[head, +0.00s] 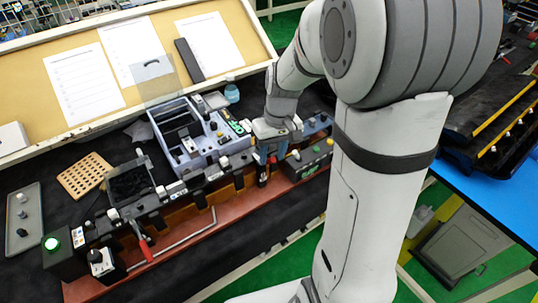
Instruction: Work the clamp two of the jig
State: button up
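The jig (185,225) is a long dark fixture with a red-brown front ledge, running across the near side of the bench. A clamp with a red handle (144,248) is at its left part; the handle sticks out toward the front. No label shows which one is clamp two.
A grey-blue compartment box (171,127) stands just behind the jig. A perforated tan block (84,176) and a grey tray (24,220) lie at the left. A black box with a green button (52,243) is at the left end. A tan board (143,32) with papers rises behind.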

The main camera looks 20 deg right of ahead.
jog(key=shift+a+f, duration=0.15)
jog(key=shift+f, duration=1.25)
jog(key=shift+c, duration=0.5)
grip_shut()
